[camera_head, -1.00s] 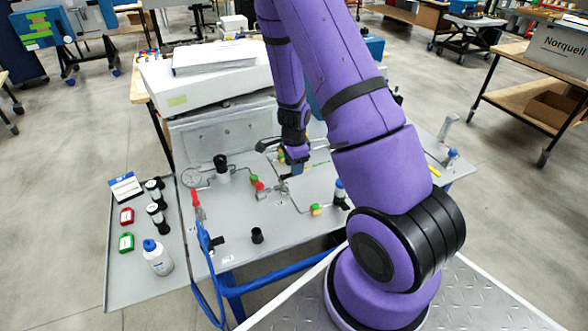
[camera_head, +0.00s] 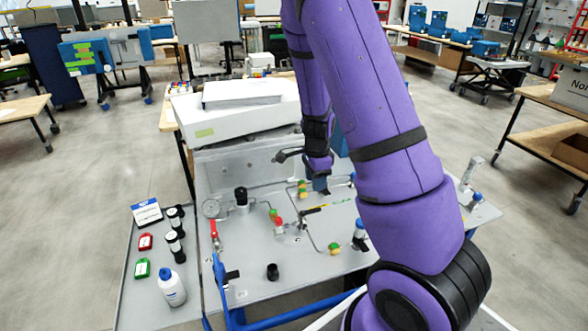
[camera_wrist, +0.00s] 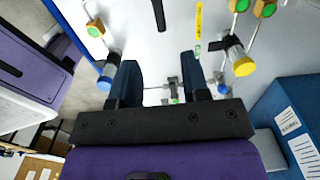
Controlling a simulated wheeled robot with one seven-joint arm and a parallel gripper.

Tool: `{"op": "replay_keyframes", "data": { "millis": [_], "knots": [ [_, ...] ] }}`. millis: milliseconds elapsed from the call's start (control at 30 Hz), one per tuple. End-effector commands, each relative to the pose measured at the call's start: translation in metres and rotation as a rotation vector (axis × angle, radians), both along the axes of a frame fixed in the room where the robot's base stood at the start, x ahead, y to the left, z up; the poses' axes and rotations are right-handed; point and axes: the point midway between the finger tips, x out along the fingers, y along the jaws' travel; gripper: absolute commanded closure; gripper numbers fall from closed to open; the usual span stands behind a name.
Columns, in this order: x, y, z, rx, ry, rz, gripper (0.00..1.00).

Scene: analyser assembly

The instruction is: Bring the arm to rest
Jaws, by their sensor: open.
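My gripper (camera_head: 320,185) hangs from my purple arm above the back middle of the grey analyser panel (camera_head: 255,275) in the head view. In the wrist view my gripper (camera_wrist: 160,83) shows two dark fingers well apart, with nothing held between them. Part of the panel is hidden behind my arm.
A side tray (camera_head: 137,300) holds a white bottle (camera_head: 172,288), red and green tags, and black-capped vials. A white case (camera_head: 235,115) stands behind the panel. A blue box (camera_wrist: 290,115) is close at right in the wrist view. Open floor lies left of the table.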

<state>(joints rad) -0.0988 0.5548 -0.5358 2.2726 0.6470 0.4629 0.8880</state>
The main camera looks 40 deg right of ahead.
Motion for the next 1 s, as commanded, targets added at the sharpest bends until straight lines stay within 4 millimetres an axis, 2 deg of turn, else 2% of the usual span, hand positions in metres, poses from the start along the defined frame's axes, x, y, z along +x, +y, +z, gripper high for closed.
{"op": "replay_keyframes", "data": {
  "millis": [233,367,667,1000],
  "knots": [
    [0.0,0.001,0.001,0.002,-0.003,0.005,0.57],
    [0.001,0.009,0.016,0.023,-0.022,0.057,0.57],
    [-0.007,0.056,0.096,0.1,-0.137,0.386,0.57],
    [-0.044,0.101,0.186,0.091,-0.267,0.81,0.57]
  ]
}}
